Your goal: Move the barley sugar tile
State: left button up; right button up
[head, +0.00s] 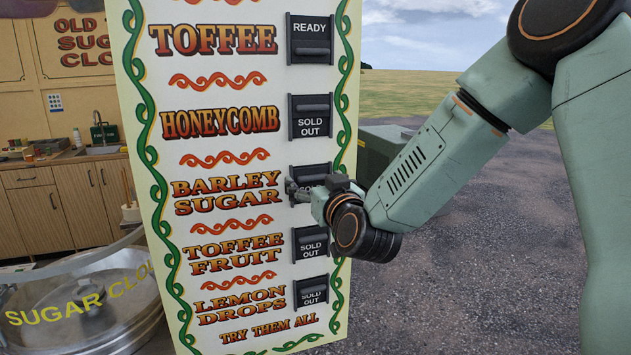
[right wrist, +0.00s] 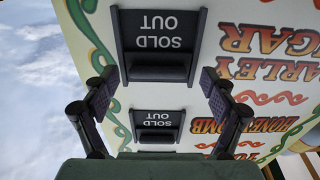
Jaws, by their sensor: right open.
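The barley sugar tile (head: 311,169) is a dark plate in a dark holder beside the words BARLEY SUGAR on the sign board; my gripper hides much of it in the head view. In the right wrist view, which is upside down, the barley sugar tile (right wrist: 158,24) reads SOLD OUT and has a raised dark bar along one edge. My right gripper (head: 298,190) is at the board in front of this tile. In the right wrist view my right gripper (right wrist: 158,82) is open, one finger on each side of the tile's bar, with nothing between the tips but the view of it.
The toffee tile (head: 310,28) reads READY. The honeycomb tile (head: 312,122), toffee fruit tile (head: 311,247) and lemon drops tile (head: 312,296) read SOLD OUT. A sugar cloud machine (head: 85,310) stands at the lower left. A grey-green box (head: 385,150) stands behind the board. Open tarmac lies right.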

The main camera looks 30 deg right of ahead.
jog(key=shift+s+d+r, duration=0.1)
jog(key=shift+s, duration=0.1)
jog(key=shift+d, duration=0.1)
jog(key=shift+c, duration=0.4)
jog(key=shift+w+d+f, duration=0.1)
jog(key=shift+w+f, duration=0.2)
jog(key=shift+w, duration=0.15)
jog(key=c, duration=0.3)
jog(key=shift+w, duration=0.15)
jog(key=shift+c, duration=0.8)
jog(key=shift+s+r, duration=0.1)
jog(key=shift+s, duration=0.15)
jog(key=c, duration=1.2)
pick_arm(q)
notch_tip(320, 180, down, 3)
jog(key=b, duration=0.3)
jog(key=shift+w+f, duration=0.1)
jog(key=shift+f, duration=0.05)
pick_arm(e)
jog(key=shift+o, duration=0.2)
jog(key=f, duration=0.4)
jog(key=shift+a+f, duration=0.2)
jog(key=shift+f, duration=0.05)
